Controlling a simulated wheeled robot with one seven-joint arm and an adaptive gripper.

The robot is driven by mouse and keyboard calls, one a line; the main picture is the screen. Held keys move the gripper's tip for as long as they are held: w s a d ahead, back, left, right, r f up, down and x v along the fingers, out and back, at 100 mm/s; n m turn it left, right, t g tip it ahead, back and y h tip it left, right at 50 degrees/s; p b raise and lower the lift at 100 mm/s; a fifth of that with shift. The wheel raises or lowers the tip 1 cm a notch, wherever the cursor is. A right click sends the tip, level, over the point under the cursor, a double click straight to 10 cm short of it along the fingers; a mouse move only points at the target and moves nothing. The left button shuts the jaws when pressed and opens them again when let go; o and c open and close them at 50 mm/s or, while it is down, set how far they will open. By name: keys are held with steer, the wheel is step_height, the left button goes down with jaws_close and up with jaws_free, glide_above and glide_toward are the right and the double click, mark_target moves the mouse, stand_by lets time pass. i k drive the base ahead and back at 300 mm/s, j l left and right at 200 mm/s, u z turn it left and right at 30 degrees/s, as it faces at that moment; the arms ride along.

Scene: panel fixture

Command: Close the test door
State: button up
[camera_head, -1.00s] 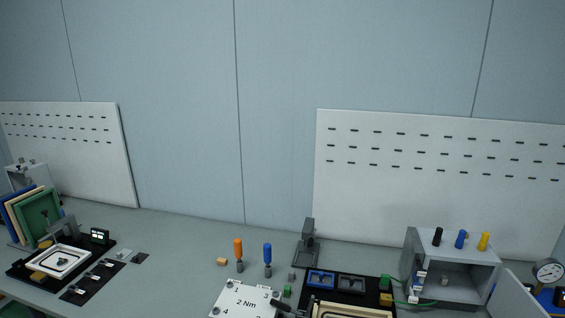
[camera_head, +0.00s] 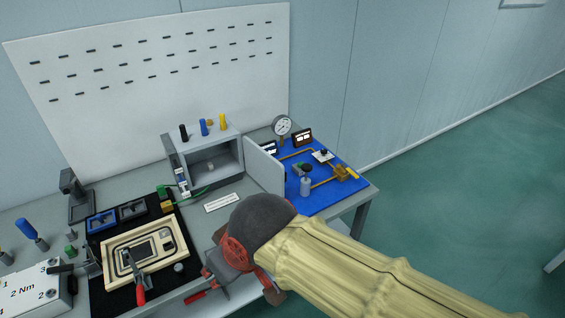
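The grey test box (camera_head: 205,172) stands on the bench with its front open and a small knob inside. Its door (camera_head: 264,165) is a pale flat panel, swung wide open at the box's right side, toward the blue mat. My arm, in a cream sleeve, comes in from the lower right. My gripper (camera_head: 228,284) seems to be at the bench's front edge, below and apart from the door. The dark wrist hides much of it, and I cannot make out its fingers clearly.
A blue mat (camera_head: 329,196) with a gauge (camera_head: 282,126), pipes and fittings lies right of the door. A black fixture board (camera_head: 98,282) with a tan frame and red-handled clamp lies left. A white label strip (camera_head: 221,203) lies before the box. Green floor is free at right.

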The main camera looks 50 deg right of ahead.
mark_target(267, 171)
steer(key=k+l, duration=0.2)
steer(key=l, duration=0.3)
steer(key=k+l+u, duration=0.15)
steer(key=l, duration=0.4)
steer(key=k+l, duration=0.3)
steer(key=l, duration=0.15)
steer(key=k+l+u, duration=0.15)
steer(key=l, duration=0.35)
steer(key=k+l, duration=0.4)
steer(key=k+l+u, duration=0.15)
steer(key=l, duration=0.35)
steer(key=i+z, duration=0.3)
steer(key=i, duration=0.45)
steer(key=i+l, duration=0.05)
steer(key=l, duration=0.05)
